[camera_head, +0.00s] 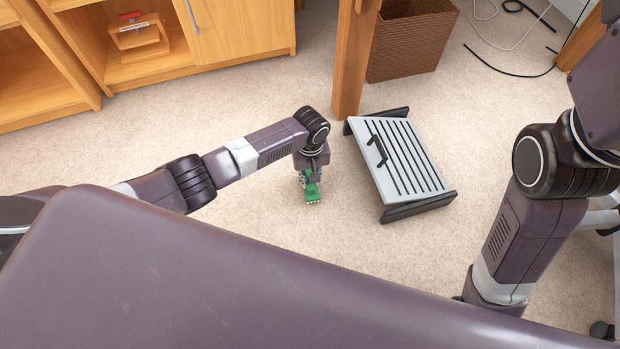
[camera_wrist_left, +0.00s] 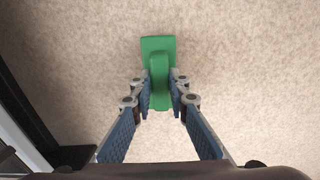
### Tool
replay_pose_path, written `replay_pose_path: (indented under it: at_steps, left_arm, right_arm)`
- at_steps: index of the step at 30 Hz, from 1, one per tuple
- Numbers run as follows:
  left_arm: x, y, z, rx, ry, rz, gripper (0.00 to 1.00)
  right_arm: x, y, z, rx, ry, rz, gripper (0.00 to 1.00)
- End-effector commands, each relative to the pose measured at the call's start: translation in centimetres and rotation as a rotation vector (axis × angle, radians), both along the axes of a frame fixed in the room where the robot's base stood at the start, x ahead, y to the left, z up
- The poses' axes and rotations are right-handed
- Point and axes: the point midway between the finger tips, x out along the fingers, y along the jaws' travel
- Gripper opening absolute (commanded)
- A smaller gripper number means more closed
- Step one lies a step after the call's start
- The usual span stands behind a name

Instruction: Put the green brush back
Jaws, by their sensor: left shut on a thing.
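The green brush (camera_head: 312,193) shows in the head view below my left gripper (camera_head: 309,175), over the carpet between the wooden cabinet and the grey footrest. In the left wrist view the brush (camera_wrist_left: 158,55) has its handle between the two fingers of my left gripper (camera_wrist_left: 161,98), which is shut on it. The brush's wide end points away from the palm. I cannot tell whether the brush touches the carpet. My right arm shows at the right of the head view, but its gripper is not visible.
A grey slatted footrest (camera_head: 419,165) with black feet stands just right of the brush. A wooden post (camera_head: 350,70), a wicker basket (camera_head: 411,45) and loose cables (camera_head: 505,68) are behind. A wooden cabinet (camera_head: 240,25) stands at the back left. Carpet left of the brush is clear.

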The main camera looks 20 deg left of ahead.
Motion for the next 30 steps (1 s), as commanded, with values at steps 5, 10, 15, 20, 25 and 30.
replay_pose_path:
  at_steps: [5,10,15,20,25,30]
  left_arm:
    - [0.01,-0.02,-0.05,0.0,0.0,0.0,0.0]
    - [0.01,-0.02,-0.25,0.0,0.0,0.0,0.0]
    - [0.01,-0.03,-0.45,-0.001,0.0,0.0,0.0]
    - [0.02,-0.02,-0.44,-0.001,0.0,0.0,0.29]
    - [0.02,-0.01,-0.44,-0.001,0.0,0.0,0.36]
    - [0.01,0.0,-0.4,0.0,0.0,0.0,0.36]
  right_arm:
    - [0.1,0.02,-0.06,0.0,0.001,0.0,0.49]
    - [0.09,0.02,-0.11,0.001,0.001,0.0,0.49]
    - [0.14,0.03,-0.12,0.0,0.003,0.0,0.49]
    - [-0.01,0.03,0.03,0.0,-0.002,0.0,0.49]
    - [-0.37,-0.03,0.18,0.0,-0.012,0.001,0.49]
    - [-0.25,-0.11,0.08,0.005,-0.008,0.002,0.49]
